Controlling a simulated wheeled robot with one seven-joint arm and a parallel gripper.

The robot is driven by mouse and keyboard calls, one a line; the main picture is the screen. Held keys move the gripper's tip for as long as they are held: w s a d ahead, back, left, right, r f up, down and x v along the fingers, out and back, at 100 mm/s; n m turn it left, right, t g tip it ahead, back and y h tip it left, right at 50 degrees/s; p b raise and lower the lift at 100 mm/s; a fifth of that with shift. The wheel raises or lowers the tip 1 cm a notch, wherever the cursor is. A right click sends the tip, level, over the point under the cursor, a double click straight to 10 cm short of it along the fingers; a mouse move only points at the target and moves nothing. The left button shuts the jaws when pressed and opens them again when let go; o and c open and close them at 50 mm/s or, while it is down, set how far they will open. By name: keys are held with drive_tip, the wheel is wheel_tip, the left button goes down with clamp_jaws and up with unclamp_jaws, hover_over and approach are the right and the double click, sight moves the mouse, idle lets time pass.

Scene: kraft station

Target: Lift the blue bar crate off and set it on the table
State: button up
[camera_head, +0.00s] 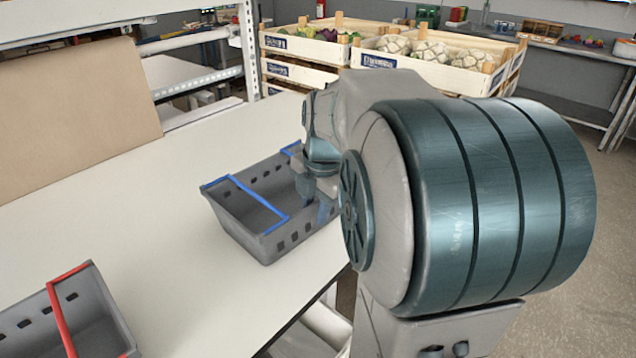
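The blue bar crate (262,243) is a grey slotted crate with blue bars, near the middle of the view. It looks empty where I can see in. It is at the white table (180,260), near the table's right edge; I cannot tell whether its base touches the tabletop. My gripper (307,188) points down at the crate's right end, by the rim. My arm hides that end of the crate and part of the gripper. I cannot tell whether the fingers are open or closed on the rim.
A grey crate with a red bar (95,315) is at the lower left, cut off by the frame. A brown cardboard panel (75,115) stands at the table's back left. Wooden produce crates (400,65) are stacked behind. The tabletop between the two grey crates is clear.

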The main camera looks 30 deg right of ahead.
wheel_tip(320, 180, up, 13)
drive_tip(key=s, duration=0.1)
drive_tip(key=shift+s+d+p, duration=0.25)
drive_tip(key=shift+s+p, duration=0.05)
drive_tip(key=shift+s, duration=0.1)
drive_tip(key=shift+f, duration=0.15)
